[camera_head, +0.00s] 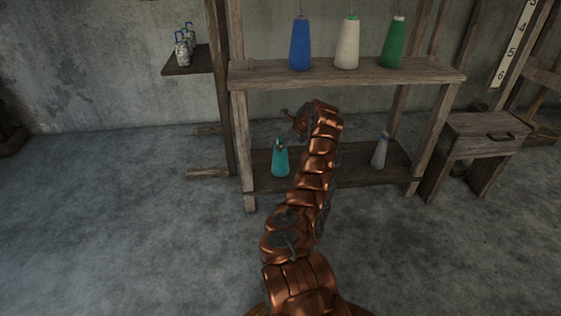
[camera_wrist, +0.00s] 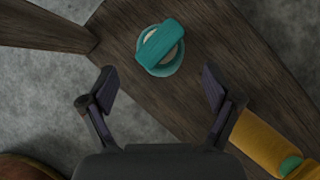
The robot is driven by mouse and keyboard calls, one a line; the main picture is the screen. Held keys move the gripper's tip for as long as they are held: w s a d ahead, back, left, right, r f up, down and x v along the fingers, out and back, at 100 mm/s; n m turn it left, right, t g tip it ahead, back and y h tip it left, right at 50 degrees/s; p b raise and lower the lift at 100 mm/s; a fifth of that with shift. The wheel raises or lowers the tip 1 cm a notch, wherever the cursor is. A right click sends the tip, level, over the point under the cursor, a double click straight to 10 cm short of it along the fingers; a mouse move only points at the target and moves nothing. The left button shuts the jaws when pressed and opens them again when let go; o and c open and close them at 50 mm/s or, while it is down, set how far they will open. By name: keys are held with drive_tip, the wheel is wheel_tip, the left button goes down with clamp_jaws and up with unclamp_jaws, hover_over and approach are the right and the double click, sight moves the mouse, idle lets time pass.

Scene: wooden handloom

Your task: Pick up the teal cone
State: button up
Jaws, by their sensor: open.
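The teal cone (camera_head: 280,160) stands upright on the lower shelf, left of my arm in the head view. In the wrist view the teal cone (camera_wrist: 153,50) is seen from above, toward the top of the picture and beyond my fingertips. My gripper (camera_wrist: 158,84) is open, with its two fingers spread wide and nothing between them. In the head view my gripper (camera_head: 282,144) is small and dark, close to the cone's top; I cannot tell whether it touches.
A yellow cone (camera_wrist: 258,140) is right of my fingers in the wrist view. A grey-white cone (camera_head: 380,152) stands on the lower shelf (camera_head: 350,178). Blue (camera_head: 300,46), cream (camera_head: 347,46) and green (camera_head: 393,46) cones stand on the upper shelf (camera_head: 265,76) above.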

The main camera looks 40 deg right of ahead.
sight(280, 157)
drive_tip(key=b+x, duration=0.1)
drive_tip(key=x, duration=0.3)
drive_tip(key=shift+w+f, duration=0.1)
drive_tip(key=shift+w, duration=0.15)
drive_tip(key=shift+d, duration=0.1)
drive_tip(key=shift+c, duration=0.3)
clamp_jaws()
idle(0.5)
